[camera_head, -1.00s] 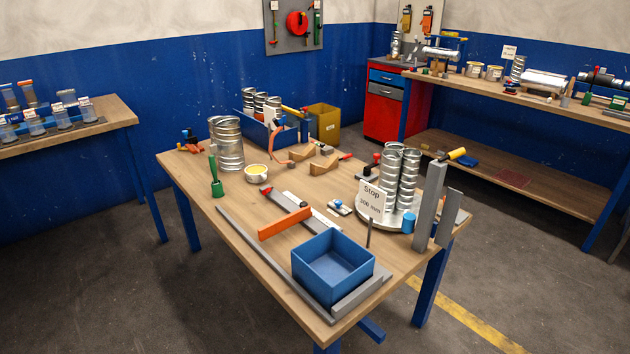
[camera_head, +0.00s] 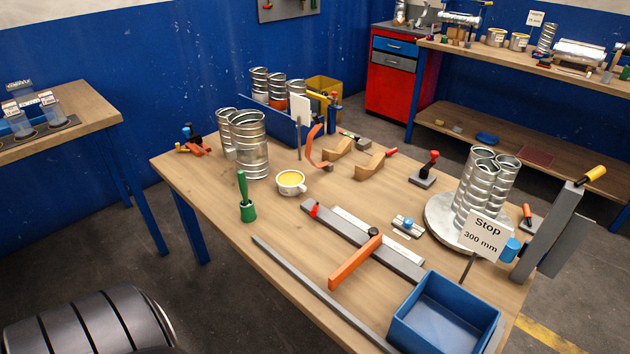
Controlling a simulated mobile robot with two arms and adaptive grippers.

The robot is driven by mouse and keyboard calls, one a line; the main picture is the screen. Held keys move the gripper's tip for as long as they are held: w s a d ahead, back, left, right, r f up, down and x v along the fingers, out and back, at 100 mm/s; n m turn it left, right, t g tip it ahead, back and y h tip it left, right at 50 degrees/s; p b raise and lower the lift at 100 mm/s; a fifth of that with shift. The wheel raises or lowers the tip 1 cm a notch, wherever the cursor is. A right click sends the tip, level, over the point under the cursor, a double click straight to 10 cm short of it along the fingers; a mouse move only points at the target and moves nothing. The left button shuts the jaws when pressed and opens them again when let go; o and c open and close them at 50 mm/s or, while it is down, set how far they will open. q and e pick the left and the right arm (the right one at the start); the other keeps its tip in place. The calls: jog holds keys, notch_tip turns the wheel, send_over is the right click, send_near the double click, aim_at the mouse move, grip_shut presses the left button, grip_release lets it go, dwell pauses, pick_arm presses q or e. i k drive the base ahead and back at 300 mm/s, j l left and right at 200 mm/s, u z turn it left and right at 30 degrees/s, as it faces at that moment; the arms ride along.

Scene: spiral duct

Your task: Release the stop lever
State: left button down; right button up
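A sign reading "Stop 300 mm" (camera_head: 482,237) stands on a thin post at the right of the wooden table. A grey rail (camera_head: 350,236) lies across the table, with a small red piece at its far end. An orange bar (camera_head: 354,263) with a black knob (camera_head: 374,231) sits across this rail, its near end towards the front. A small blue knob on a plate (camera_head: 408,224) lies right of the rail. I cannot tell for certain which part is the stop lever. Neither gripper is in view; a dark ribbed part of my arm shows at the lower left.
A blue box (camera_head: 445,318) stands at the front right. Spiral ducts stand on a round plate (camera_head: 443,210) beside a grey upright with a yellow handle (camera_head: 595,173). A green tool (camera_head: 246,200) and yellow-filled cup (camera_head: 291,182) stand left.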

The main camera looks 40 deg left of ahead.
aim_at(314, 210)
jog(key=j, duration=1.85)
jog(key=i+z, duration=0.05)
